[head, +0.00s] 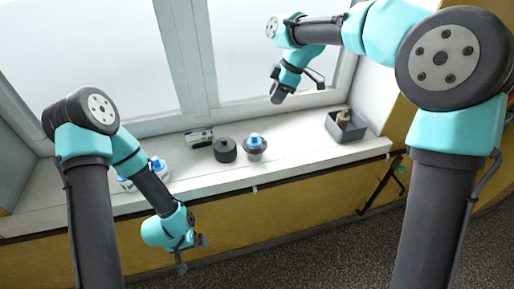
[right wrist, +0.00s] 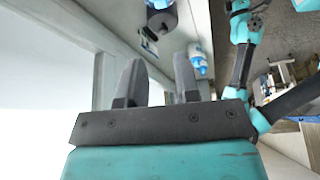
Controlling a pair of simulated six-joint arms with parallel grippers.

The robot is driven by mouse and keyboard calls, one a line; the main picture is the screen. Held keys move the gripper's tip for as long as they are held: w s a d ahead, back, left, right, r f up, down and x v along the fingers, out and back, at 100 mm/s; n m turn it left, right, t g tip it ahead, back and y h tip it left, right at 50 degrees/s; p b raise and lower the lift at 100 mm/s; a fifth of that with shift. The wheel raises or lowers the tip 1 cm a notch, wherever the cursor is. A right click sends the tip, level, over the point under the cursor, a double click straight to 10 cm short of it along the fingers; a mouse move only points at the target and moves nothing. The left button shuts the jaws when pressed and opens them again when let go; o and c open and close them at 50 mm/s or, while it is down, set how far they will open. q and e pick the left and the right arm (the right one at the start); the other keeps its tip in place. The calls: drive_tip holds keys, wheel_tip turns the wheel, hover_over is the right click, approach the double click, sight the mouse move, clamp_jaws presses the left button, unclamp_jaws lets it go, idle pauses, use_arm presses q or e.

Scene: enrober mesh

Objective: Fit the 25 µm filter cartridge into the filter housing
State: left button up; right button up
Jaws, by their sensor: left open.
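On the sill stand a dark grey round housing-like body (head: 225,150) and, just right of it, a grey round body with a blue top (head: 254,147). Blue-and-white cylinders (head: 159,168) stand at the left, partly behind my left arm; one shows in the right wrist view (right wrist: 200,62). I cannot read any 25 µm marking or tell which is the cartridge. My left gripper (head: 192,256) is open and empty, low in front of the sill. My right gripper (head: 278,91) is above the sill near the window; its fingers (right wrist: 158,85) stand apart with nothing between them.
A small labelled box (head: 199,137) stands at the back of the sill. A grey open bin (head: 359,130) with a brownish object (head: 343,118) is at the right end. The sill (head: 300,140) is clear between the blue-topped body and the bin. The window is close behind.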

hover_over(255, 135)
drive_tip(key=d, duration=0.2)
wheel_tip(255, 135, down, 11)
drive_tip(key=shift+w+f, duration=0.1)
drive_tip(key=shift+f, duration=0.1)
drive_tip(key=shift+x, duration=2.6)
clamp_jaws()
